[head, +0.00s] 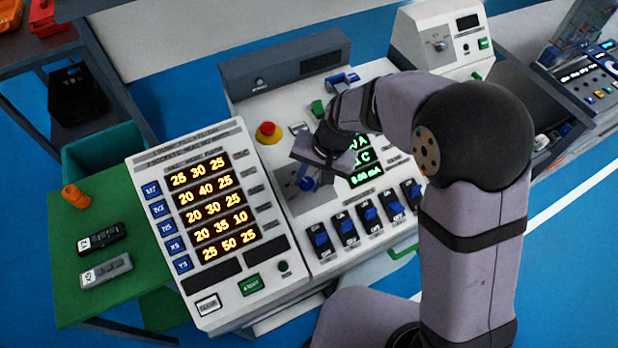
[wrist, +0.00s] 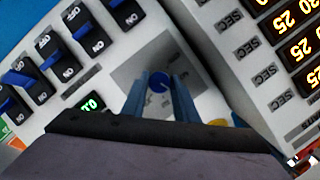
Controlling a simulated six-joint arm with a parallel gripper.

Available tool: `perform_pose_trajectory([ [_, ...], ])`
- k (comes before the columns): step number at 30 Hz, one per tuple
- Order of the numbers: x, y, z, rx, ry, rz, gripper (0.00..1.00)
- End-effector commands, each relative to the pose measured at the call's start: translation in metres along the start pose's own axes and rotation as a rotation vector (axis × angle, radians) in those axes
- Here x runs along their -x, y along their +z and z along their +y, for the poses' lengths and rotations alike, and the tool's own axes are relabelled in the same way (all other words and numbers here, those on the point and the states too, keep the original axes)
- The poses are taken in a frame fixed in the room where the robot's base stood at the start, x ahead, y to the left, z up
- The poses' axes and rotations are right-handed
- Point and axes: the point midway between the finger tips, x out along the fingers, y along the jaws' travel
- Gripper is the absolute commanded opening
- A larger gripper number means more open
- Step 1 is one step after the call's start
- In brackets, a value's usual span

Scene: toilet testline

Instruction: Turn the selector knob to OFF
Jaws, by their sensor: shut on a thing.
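The selector knob (wrist: 158,81) is a round blue knob on a grey square plate (wrist: 130,73) of the white test panel, seen in the wrist view. My gripper (wrist: 160,90) has its two blue fingers on either side of the knob and is shut on it. In the head view my gripper (head: 307,180) reaches down to the panel (head: 325,262), left of the green displays. There the wrist and fingers cover most of the knob. The knob's pointing direction and the plate's position marks are too small to read.
A row of blue rocker switches (head: 370,212) lies close to the right of the gripper. A red emergency button (head: 268,132) stands up at the panel's upper left. The timer box (head: 212,212) with orange digits is just left. A green table (head: 88,235) holds small items.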

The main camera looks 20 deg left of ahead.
Motion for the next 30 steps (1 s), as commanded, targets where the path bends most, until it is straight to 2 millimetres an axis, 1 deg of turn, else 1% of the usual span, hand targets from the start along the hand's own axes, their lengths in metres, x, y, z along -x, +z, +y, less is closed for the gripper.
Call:
perform_pose_trajectory([
  [5, 0.0007, -0.0003, -0.0004, 0.030, 0.010, 0.002, 0.04],
  [11, 0.0009, 0.0001, -0.0012, 0.121, 0.040, 0.005, 0.04],
  [17, 0.0012, 0.0002, -0.0025, 0.270, 0.088, 0.013, 0.04],
  [30, -0.0003, 0.0016, -0.0032, 0.668, 0.217, 0.030, 0.04],
])
